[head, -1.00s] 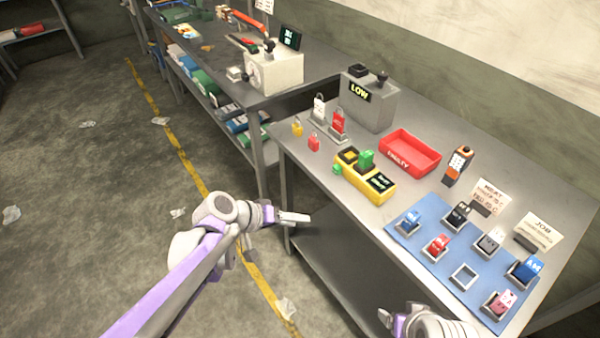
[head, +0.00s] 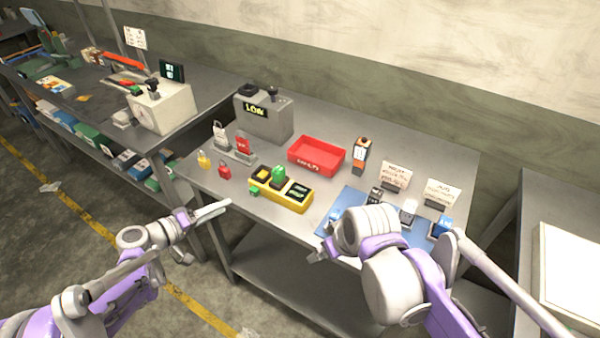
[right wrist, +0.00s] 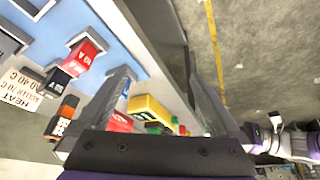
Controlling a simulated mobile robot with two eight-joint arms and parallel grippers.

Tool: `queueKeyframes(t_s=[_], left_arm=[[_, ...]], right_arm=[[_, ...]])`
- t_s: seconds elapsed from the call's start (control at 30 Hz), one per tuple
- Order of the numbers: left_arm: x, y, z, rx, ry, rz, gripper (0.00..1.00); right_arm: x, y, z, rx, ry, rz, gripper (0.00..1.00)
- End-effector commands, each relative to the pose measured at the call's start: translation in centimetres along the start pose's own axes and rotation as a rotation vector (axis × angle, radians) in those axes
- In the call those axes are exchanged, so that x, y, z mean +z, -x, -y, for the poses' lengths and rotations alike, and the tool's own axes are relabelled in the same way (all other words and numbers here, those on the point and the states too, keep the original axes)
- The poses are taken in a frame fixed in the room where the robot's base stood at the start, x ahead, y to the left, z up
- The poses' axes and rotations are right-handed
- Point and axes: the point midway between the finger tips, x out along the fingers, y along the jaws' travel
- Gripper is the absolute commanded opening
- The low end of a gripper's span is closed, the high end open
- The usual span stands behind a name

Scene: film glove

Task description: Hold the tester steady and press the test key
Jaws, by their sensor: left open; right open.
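The yellow tester (head: 281,189) lies on the grey workbench, with a dark pad, a green piece on top and a dark display at its right end. It also shows in the right wrist view (right wrist: 150,108), beyond my open fingers. I cannot make out which part is the test key. My left gripper (head: 212,210) is open and empty, off the bench's front edge, left of and apart from the tester. My right gripper (right wrist: 158,85) is open and empty near the blue mat (right wrist: 120,40); in the head view my own wrist mostly hides it.
A red tray (head: 316,156), an orange-and-black device (head: 361,155) and a grey box marked LOW (head: 264,116) stand behind the tester. Several coloured blocks in holders and cards stand around the blue mat at right.

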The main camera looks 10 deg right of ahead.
Motion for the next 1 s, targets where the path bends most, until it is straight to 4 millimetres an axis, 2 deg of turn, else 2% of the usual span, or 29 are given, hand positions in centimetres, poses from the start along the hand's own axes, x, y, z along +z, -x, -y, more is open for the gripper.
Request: queueKeyframes(t_s=[0.03,0.3,0.5,0.7,0.87,1.0], left_arm=[[0.0,0.0,0.0,0.0,0.0,0.0,0.5],[0.0,0.0,0.0,0.0,0.0,0.0,0.5],[0.0,0.0,0.0,-0.001,0.0,0.0,0.5],[0.0,0.0,0.0,-0.001,0.0,0.0,0.5],[0.0,0.0,0.0,-0.001,0.0,0.0,0.5],[0.0,0.0,0.0,-0.001,0.0,0.0,0.5]], right_arm=[[-2.2,0.1,-0.4,-0.015,0.034,0.007,1.0],[-11.7,-1.1,-2.0,-0.115,0.252,0.03,1.0],[-17.1,-2.9,-3.2,-0.183,0.394,0.028,1.0],[-19.7,-4.2,-3.8,-0.224,0.477,0.02,1.0],[-20.2,-5.1,-3.8,-0.234,0.497,0.016,1.0],[-20.1,-6.8,-3.4,-0.234,0.498,0.016,1.0]])
